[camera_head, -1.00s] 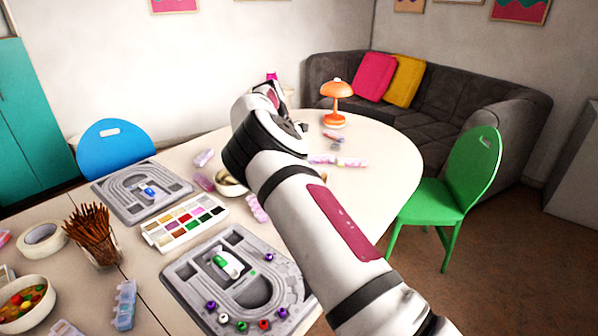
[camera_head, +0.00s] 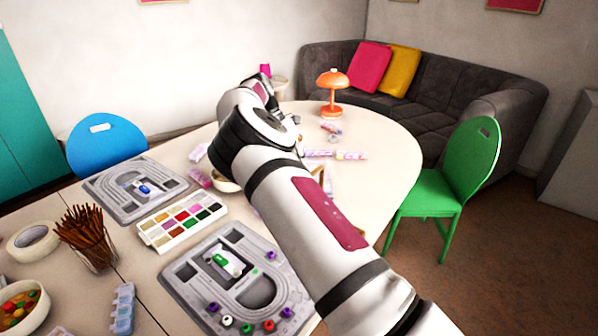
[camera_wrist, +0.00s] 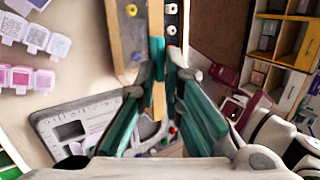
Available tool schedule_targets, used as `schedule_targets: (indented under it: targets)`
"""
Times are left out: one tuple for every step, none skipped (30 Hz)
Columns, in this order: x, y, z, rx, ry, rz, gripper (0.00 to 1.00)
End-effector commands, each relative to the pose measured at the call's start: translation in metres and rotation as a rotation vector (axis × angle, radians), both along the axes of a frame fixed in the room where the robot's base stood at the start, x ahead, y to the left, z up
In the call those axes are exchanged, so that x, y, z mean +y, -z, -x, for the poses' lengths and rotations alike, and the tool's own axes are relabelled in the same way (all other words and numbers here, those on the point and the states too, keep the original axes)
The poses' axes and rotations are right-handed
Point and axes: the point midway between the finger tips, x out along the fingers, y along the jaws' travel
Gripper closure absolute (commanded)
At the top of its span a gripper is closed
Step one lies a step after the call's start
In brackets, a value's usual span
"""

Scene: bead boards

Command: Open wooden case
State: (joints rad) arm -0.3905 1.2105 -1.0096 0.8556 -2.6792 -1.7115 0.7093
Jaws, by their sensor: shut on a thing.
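My gripper (camera_wrist: 164,72), with teal fingers, is shut on one wooden strip of the case. In the head view my own arm hides the gripper and most of the case. How far the lid stands open I cannot tell.
Grey bead boards (camera_head: 190,275) with loose beads, a paint palette (camera_head: 180,222), and a cup of brown sticks (camera_head: 90,240) crowd the table's left. An orange lamp (camera_head: 332,92) stands at the back. The table's right side (camera_head: 390,165) is mostly clear; a green chair (camera_head: 450,190) stands beyond.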

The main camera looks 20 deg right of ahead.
Motion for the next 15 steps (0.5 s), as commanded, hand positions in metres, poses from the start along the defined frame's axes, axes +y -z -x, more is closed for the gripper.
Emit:
schedule_targets:
  targets:
    - [-0.0002,0.0035,-0.0035,0.002,-0.001,0.004,1.00]
    - [0.0001,0.0036,-0.0040,0.005,-0.001,0.007,1.00]
    - [0.0004,0.0038,-0.0048,0.010,-0.001,0.008,1.00]
    - [0.0006,0.0039,-0.0054,0.013,-0.001,0.011,1.00]
    - [0.0008,0.0041,-0.0061,0.016,-0.001,0.013,1.00]
    - [0.0012,0.0041,-0.0070,0.020,-0.001,0.016,1.00]
    - [0.0014,0.0042,-0.0075,0.023,0.000,0.018,1.00]
    - [0.0018,0.0043,-0.0080,0.026,0.000,0.020,1.00]
    - [0.0021,0.0044,-0.0090,0.029,-0.001,0.023,1.00]
    - [0.0024,0.0045,-0.0095,0.032,-0.001,0.025,1.00]
    - [0.0028,0.0046,-0.0100,0.035,-0.001,0.028,1.00]
    - [0.0033,0.0048,-0.0105,0.040,0.000,0.029,1.00]
    - [0.0036,0.0050,-0.0110,0.042,0.000,0.031,1.00]
    - [0.0039,0.0052,-0.0115,0.045,0.001,0.033,1.00]
    - [0.0045,0.0054,-0.0121,0.049,0.001,0.035,1.00]
